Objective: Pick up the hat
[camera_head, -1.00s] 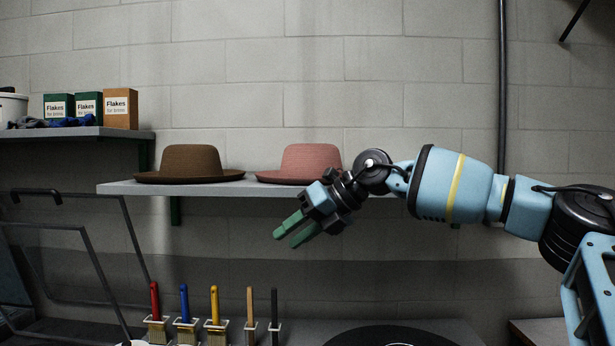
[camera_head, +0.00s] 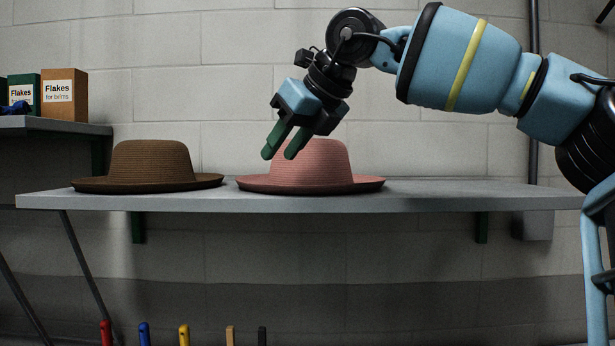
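Two hats sit upright on a grey wall shelf (camera_head: 420,199). The brown hat (camera_head: 152,165) is on the left and the pink hat (camera_head: 325,168) is to its right, with a small gap between their brims. My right gripper (camera_head: 278,156) is in front of the upper left part of the pink hat's crown in the picture. Its two green fingers point down and left, apart, with nothing between them. I cannot tell if the fingers touch the hat. My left gripper is not in view.
Boxes marked Flakes, one brown (camera_head: 64,95) and one green (camera_head: 26,93), stand on another shelf (camera_head: 60,126) at the far left. Brush handles (camera_head: 144,333) show along the bottom edge. The shelf right of the pink hat is clear.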

